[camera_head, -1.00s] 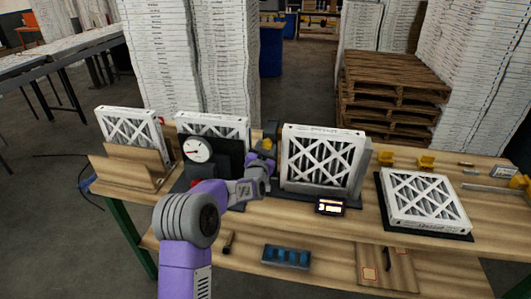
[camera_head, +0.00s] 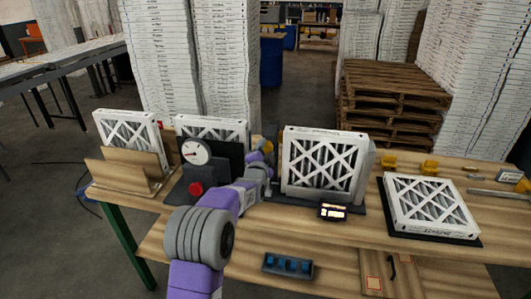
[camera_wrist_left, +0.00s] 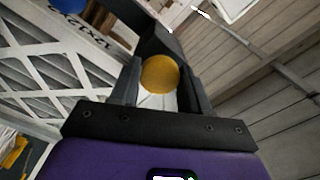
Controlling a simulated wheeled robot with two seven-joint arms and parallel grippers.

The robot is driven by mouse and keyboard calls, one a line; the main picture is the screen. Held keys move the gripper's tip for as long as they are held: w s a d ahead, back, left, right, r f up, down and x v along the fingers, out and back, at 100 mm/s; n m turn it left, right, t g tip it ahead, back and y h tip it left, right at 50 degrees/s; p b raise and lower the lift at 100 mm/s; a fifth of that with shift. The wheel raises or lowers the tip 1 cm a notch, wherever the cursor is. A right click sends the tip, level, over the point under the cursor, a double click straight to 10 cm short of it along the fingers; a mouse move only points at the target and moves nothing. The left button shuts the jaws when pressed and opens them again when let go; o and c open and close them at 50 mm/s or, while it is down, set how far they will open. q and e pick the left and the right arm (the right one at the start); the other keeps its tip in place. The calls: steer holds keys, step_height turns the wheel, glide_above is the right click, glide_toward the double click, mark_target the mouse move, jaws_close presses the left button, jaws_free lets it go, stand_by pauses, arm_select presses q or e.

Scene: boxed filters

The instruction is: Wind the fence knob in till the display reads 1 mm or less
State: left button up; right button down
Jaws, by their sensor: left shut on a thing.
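The round yellow fence knob (camera_wrist_left: 160,74) sits between the two dark fingers of my left gripper (camera_wrist_left: 158,88) in the left wrist view. The fingers are shut on its sides. In the head view my left gripper (camera_head: 267,152) reaches the knob between the dial gauge and the upright filter; the gripper hides most of the knob there. The small display (camera_head: 333,212) is lit in front of the upright boxed filter (camera_head: 324,163); its digits are too small to read. My right gripper is not in view.
A dial gauge (camera_head: 196,151) with a red button (camera_head: 195,189) below it stands left of my arm. Another filter (camera_head: 430,205) lies flat on a black mat at right.

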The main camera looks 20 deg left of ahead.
arm_select(q)
steer(key=shift+m, duration=0.3)
steer(key=o, duration=1)
steer(key=shift+o, duration=0.2)
steer(key=v, duration=0.7)
steer(key=shift+s, duration=0.3)
